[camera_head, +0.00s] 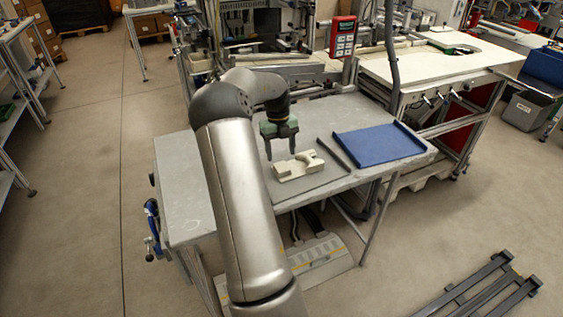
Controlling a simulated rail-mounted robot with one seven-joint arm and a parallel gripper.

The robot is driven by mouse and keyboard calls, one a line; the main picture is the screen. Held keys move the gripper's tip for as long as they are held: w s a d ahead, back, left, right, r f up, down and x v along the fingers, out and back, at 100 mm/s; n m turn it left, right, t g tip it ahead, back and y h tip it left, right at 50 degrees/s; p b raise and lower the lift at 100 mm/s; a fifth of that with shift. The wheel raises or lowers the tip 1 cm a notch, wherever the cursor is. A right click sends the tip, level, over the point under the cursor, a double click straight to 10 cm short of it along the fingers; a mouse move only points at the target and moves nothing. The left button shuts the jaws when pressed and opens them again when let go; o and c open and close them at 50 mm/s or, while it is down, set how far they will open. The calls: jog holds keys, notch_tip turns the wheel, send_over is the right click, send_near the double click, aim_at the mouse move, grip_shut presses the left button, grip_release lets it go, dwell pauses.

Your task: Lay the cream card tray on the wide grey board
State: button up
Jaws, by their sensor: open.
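The cream card tray (296,170) is a pale block-like piece with a rounded cut-out, on the worktable in the head camera view. It appears to lie flat on the wide grey board (322,181), a flat dark grey panel near the table's front edge. My gripper (281,153) is open, fingers pointing down, at the tray's far left side. Its fingertips appear just above or behind the tray, with nothing between them. I cannot tell whether they touch it. My arm hides the board's left part.
A blue tray (380,146) with raised sides lies to the right on the table. A dark narrow bar (337,152) lies between it and the grey board. Machine frames and a red handheld panel (343,37) stand behind. Bare grey tabletop (322,112) shows at the back.

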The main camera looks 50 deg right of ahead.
notch_tip(320, 180, up, 7)
jog(key=w+a+r+n+t, duration=0.1)
jog(key=a+n, duration=0.4)
jog(key=a, duration=0.2)
jog(key=w+a+r+n, duration=0.2)
jog(key=a+n, duration=0.3)
jog(key=a, duration=0.2)
jog(key=s+a+n, duration=0.4)
jog(key=a+n, duration=0.7)
jog(key=a, duration=0.2)
jog(key=s+a+n, duration=0.5)
jog(key=a+n, duration=0.5)
jog(key=a, duration=0.3)
jog(key=shift+s+a+f+n+t, duration=0.2)
jog(key=shift+f+n+t, duration=0.1)
jog(key=shift+f+n, duration=0.1)
jog(key=shift+o, duration=0.3)
jog(key=s+a+f+n, duration=0.3)
jog(key=s+a+n, duration=0.3)
jog(key=s+n, duration=0.2)
jog(key=shift+s+n+h, duration=0.15)
jog(key=shift+n+h, duration=0.25)
jog(key=shift+n, duration=0.7)
